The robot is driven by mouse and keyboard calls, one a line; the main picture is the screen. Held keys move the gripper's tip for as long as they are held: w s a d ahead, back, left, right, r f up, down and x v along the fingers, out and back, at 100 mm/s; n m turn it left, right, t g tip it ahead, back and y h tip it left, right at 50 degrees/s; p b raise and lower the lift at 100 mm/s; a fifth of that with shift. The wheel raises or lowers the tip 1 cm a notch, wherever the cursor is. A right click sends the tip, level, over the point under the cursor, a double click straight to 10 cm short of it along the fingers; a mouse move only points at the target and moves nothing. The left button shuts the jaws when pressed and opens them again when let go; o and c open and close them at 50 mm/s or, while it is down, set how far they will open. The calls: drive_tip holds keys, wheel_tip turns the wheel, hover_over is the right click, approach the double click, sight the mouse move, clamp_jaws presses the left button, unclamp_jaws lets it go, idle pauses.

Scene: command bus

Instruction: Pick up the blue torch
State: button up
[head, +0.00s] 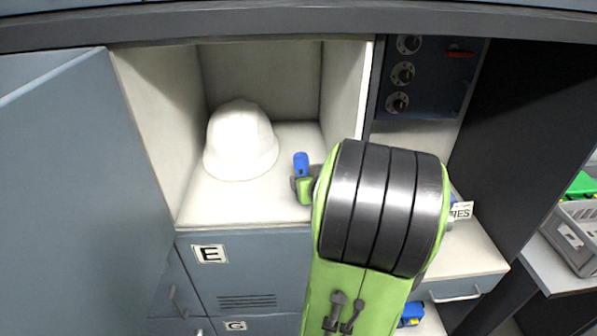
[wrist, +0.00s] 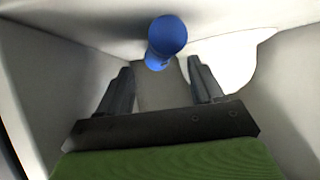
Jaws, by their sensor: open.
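The blue torch (head: 301,162) stands in the open white compartment, to the right of the white helmet. In the wrist view the torch (wrist: 166,36) shows as a blue round-ended cylinder just beyond the fingertips, near the middle of the gap. My gripper (head: 298,185) is at the compartment's right side, close to the torch, and my arm hides much of it in the head view. In the wrist view my gripper (wrist: 159,66) has its two dark fingers apart with nothing held between them. I cannot tell whether a finger touches the torch.
The white helmet (head: 240,142) sits left of the torch; it also shows in the wrist view (wrist: 232,58). The compartment wall (head: 346,95) is close on the right. An open grey-blue door (head: 75,190) stands at left. A knobbed panel (head: 425,80) is right of the compartment.

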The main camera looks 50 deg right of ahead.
sight(301, 160)
drive_tip(key=x, duration=0.4)
drive_tip(key=shift+w+d+p, duration=0.25)
drive_tip(key=shift+w+p, duration=0.05)
drive_tip(key=shift+p, duration=0.05)
drive_tip(key=shift+s+a, duration=0.1)
drive_tip(key=shift+a, duration=0.1)
drive_tip(key=shift+c, duration=1.6)
clamp_jaws()
